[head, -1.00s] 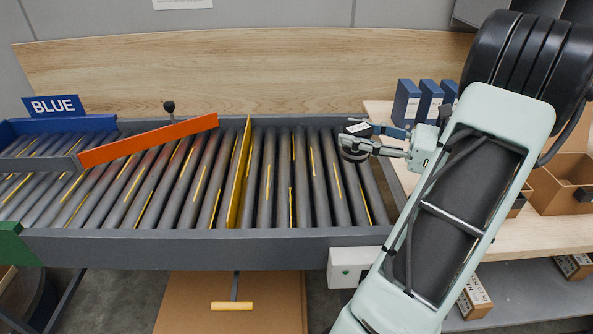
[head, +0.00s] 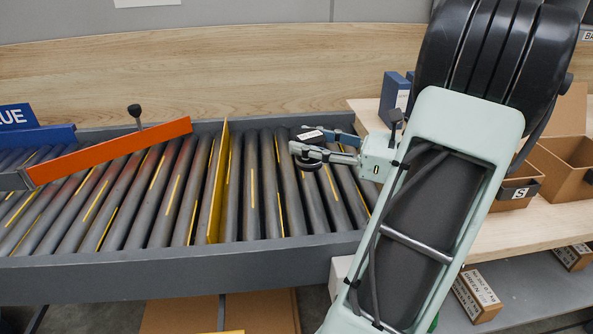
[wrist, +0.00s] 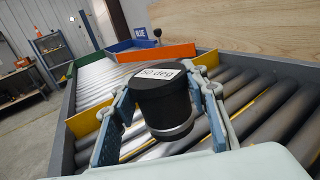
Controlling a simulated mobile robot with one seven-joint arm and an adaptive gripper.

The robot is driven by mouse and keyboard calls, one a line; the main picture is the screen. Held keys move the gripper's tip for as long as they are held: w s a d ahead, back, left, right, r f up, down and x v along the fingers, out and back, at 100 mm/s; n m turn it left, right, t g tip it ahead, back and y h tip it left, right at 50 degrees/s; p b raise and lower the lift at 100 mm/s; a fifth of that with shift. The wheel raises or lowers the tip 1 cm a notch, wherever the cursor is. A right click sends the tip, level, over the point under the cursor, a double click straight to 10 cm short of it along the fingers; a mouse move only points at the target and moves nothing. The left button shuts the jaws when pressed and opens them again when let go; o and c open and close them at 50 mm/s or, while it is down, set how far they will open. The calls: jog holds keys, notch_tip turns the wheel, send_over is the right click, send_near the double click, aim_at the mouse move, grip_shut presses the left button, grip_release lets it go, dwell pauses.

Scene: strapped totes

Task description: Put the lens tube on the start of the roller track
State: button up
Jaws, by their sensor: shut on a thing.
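The lens tube (wrist: 164,103) is a short black cylinder with a pale band near its base and a white label reading "50 deg" on top. My gripper (wrist: 163,118) is shut on it, one finger on each side, and the tube looks upright in the wrist view. In the head view my gripper (head: 322,147) holds the lens tube (head: 308,146) over the right end of the roller track (head: 262,182). Whether the tube's base touches the rollers cannot be told.
A yellow gate (head: 218,180) crosses the track left of my gripper. An orange diverter bar (head: 110,152) slants across further left, near a blue "BLUE" sign (head: 15,117). Blue boxes (head: 394,92) and cardboard bins (head: 560,165) stand on the wooden bench at right. The rollers between gate and gripper are clear.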

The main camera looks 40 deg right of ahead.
aim_at(299, 164)
jog(key=shift+w+a+f, duration=0.25)
jog(key=shift+w+f, duration=0.05)
jog(key=shift+f, duration=0.15)
jog(key=shift+w+a+f, duration=0.2)
jog(key=shift+w+f, duration=0.05)
jog(key=shift+f, duration=0.15)
jog(key=f, duration=0.1)
jog(key=f+b, duration=0.1)
jog(key=w+f+b, duration=0.1)
jog(key=f, duration=0.1)
jog(key=shift+a, duration=0.4)
jog(key=shift+f, duration=0.2)
jog(key=shift+f, duration=0.1)
jog(key=o, duration=1.4)
jog(key=shift+s+d, duration=0.2)
jog(key=p+v, duration=0.1)
jog(key=v, duration=0.6)
